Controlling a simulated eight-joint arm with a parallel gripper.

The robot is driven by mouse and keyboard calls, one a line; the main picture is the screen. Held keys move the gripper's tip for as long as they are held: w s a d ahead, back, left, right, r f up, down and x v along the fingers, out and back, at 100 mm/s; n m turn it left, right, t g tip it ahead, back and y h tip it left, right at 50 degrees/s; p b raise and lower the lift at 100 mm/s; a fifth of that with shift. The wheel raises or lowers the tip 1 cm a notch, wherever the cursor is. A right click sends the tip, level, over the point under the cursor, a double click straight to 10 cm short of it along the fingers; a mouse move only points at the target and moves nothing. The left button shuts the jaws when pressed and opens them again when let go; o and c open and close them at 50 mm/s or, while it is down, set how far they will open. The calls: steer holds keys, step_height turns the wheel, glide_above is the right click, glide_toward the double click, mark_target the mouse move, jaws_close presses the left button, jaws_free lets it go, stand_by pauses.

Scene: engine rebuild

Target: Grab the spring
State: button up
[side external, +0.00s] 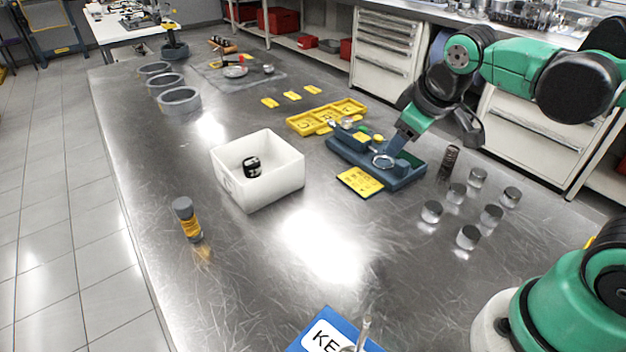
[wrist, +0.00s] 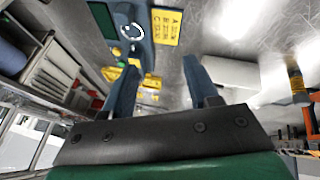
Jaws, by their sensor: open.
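The spring (side external: 448,163) appears as a dark, ribbed coil standing upright on the metal bench, right of the blue tray and just behind several metal cylinders. I do not make it out in the wrist view. My gripper (side external: 398,143) is above the blue tray, to the left of the spring and apart from it. In the wrist view my gripper (wrist: 162,72) shows two blue fingers spread apart with nothing between them.
The blue tray (side external: 408,182) holds a ring and small parts. Several metal cylinders (side external: 468,237) stand near the spring. A white box (side external: 283,177) with a dark part inside, a yellow tray (side external: 300,125) and a yellow-banded cylinder (side external: 188,220) lie further left.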

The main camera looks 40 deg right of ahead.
mark_target(455, 166)
steer(key=w+d+f+n+g+h, duration=0.2)
steer(key=d+g, duration=0.1)
steer(key=d, duration=0.2)
steer(key=w+d+f+n+g+h, duration=0.2)
steer(key=d+g+h, duration=0.1)
steer(key=d, duration=0.3)
steer(key=w+d+f+n+g+h, duration=0.2)
steer(key=d+f+n+g, duration=0.1)
steer(key=d, duration=0.3)
steer(key=shift+f+g+h, duration=0.1)
steer(key=shift+g+h, duration=0.2)
steer(key=shift+g, duration=0.2)
steer(key=f+g, duration=0.1)
steer(key=s+d+f+g, duration=0.1)
steer(key=d+f, duration=0.1)
steer(key=shift+s+f+n+g+h, duration=0.25)
steer(key=shift+n+g+h, duration=0.15)
steer(key=shift+s+d+f+g, duration=0.2)
steer(key=shift+s+f+g, duration=0.1)
steer(key=shift+f, duration=0.1)
steer(key=shift+x, duration=2.8)
steer(key=shift+c, duration=0.2)
